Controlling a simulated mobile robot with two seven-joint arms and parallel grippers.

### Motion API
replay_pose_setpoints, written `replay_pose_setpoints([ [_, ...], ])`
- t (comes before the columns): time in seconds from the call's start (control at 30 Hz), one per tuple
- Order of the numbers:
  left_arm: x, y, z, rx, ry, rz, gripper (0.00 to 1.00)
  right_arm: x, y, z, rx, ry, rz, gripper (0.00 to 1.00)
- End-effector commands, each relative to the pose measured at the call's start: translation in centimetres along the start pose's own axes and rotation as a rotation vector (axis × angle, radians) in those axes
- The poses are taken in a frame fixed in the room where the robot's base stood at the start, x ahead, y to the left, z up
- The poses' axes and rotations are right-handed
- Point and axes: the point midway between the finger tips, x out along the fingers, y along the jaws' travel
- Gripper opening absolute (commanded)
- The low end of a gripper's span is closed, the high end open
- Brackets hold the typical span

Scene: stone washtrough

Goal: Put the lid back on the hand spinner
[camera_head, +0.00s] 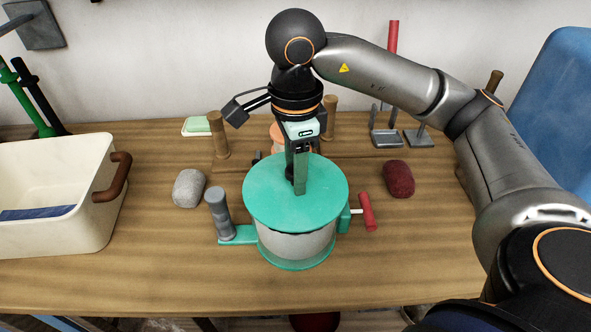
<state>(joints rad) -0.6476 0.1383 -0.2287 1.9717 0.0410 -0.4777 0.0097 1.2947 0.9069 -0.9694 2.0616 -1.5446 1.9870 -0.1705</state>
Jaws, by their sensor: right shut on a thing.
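The hand spinner (296,244) stands on the wooden table, with a pale drum on a green base. A grey upright handle (219,214) is on its left and a red crank grip (367,212) on its right. The round green lid (270,208) is over the drum's mouth and covers it. A thin dark line shows under its front edge; I cannot tell whether it is fully seated. My right gripper (298,180) points down at the middle of the lid and is shut on its dark knob, mostly hidden by the fingers. My left gripper is not in view.
A grey stone-like lump (188,188) lies left of the spinner and a dark red one (398,179) right. A cream basin (60,235) with a brown handle fills the left. Wooden pegs (219,135), a soap dish (197,126) and metal stands (386,138) are behind. The front table strip is clear.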

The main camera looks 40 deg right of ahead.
Motion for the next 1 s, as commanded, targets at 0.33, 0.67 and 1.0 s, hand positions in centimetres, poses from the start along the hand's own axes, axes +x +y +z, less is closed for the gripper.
replay_pose_setpoints([
  [0.33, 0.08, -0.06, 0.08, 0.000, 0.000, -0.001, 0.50, -0.02, -0.01, 0.02, 0.000, -0.001, 0.000, 0.00],
  [0.67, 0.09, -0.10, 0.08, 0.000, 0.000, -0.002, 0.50, -0.01, -0.01, 0.02, 0.000, -0.001, 0.000, 0.69],
  [1.0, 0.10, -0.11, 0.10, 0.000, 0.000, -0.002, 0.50, 0.02, 0.00, 0.01, 0.000, 0.000, 0.000, 0.87],
])
